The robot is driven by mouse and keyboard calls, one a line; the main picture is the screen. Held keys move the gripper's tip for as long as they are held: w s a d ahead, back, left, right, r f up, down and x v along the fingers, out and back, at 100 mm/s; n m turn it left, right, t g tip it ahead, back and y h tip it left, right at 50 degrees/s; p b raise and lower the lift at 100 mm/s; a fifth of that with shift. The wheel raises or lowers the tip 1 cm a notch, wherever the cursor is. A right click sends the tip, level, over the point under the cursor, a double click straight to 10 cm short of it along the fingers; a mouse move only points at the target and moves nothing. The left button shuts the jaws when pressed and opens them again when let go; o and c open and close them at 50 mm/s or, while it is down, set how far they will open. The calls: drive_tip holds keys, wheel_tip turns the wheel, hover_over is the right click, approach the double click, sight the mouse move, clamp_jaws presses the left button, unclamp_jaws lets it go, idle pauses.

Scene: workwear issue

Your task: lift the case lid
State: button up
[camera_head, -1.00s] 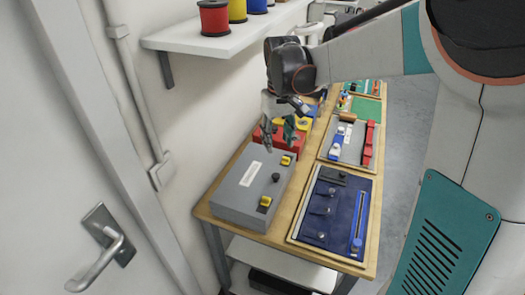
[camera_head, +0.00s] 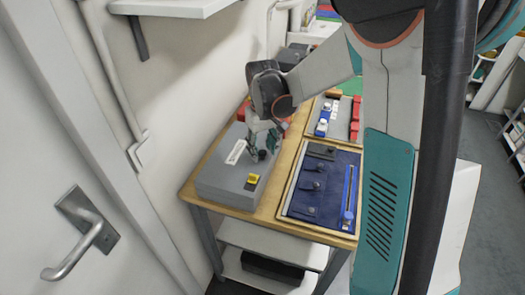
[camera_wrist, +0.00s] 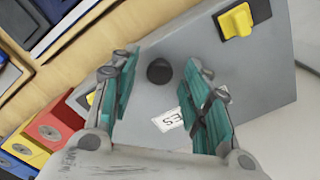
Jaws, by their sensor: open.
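The grey case (camera_head: 222,180) sits shut on the wooden bench, with a white label on its lid. A dark round knob (camera_wrist: 160,71) stands on the lid between yellow latches. One yellow latch (camera_head: 252,181) shows at the near end, and it is also clear in the wrist view (camera_wrist: 236,21). The other latch is mostly hidden behind a finger. My gripper (camera_wrist: 160,62) is open and empty above the lid. In the wrist view its teal fingers lie on either side of the knob, apart from it. I cannot tell the exact height of the fingertips.
A blue tool tray (camera_head: 320,190) lies right of the case, with another tray (camera_head: 338,118) of red and white parts behind it. Red, yellow and blue bins (camera_wrist: 45,130) stand close beyond the case. The wall is close on the left, with a shelf (camera_head: 175,6) above.

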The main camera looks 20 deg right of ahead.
drive_tip(key=shift+f, duration=0.15)
clamp_jaws()
